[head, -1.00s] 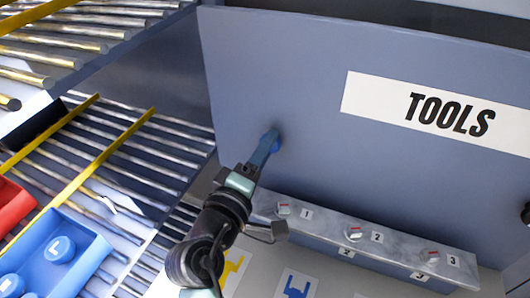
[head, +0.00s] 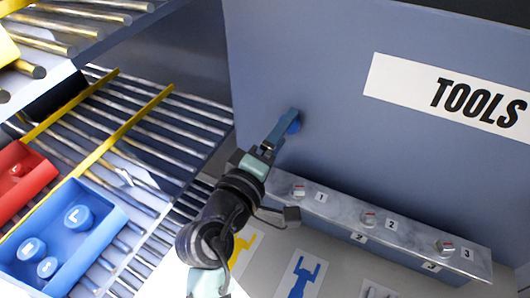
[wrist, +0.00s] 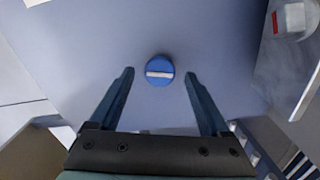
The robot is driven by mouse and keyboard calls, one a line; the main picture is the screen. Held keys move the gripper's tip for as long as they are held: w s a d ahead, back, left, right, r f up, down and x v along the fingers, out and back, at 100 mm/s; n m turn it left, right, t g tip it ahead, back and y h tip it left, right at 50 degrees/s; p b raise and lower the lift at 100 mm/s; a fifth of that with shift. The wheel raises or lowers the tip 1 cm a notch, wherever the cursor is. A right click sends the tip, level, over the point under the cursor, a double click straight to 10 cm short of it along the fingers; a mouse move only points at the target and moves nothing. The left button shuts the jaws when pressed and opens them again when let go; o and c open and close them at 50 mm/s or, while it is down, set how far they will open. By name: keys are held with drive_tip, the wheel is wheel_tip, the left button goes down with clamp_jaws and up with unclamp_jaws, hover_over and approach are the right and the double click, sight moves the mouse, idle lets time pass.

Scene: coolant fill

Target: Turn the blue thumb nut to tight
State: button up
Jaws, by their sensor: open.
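The blue thumb nut (wrist: 160,71) is a round blue knob with a white bar across its face, on the blue-grey panel. In the wrist view the bar lies close to level. My gripper (wrist: 160,78) is open, with one finger on each side of the nut and visible gaps to both. In the head view my gripper (head: 283,122) points at the panel and hides part of the nut (head: 294,126). I cannot tell how far the fingertips are from the panel.
A grey ledge with numbered knobs (head: 368,218) runs below the nut. A TOOLS label (head: 450,95) is on the panel. Left are roller racks with a blue tray (head: 105,212) and a red tray (head: 40,190). Tool outlines (head: 300,280) mark the surface below.

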drive_tip(key=b+v, duration=0.1)
drive_tip(key=v, duration=1.1)
drive_tip(key=shift+b, duration=0.35)
drive_tip(key=shift+d, duration=0.1)
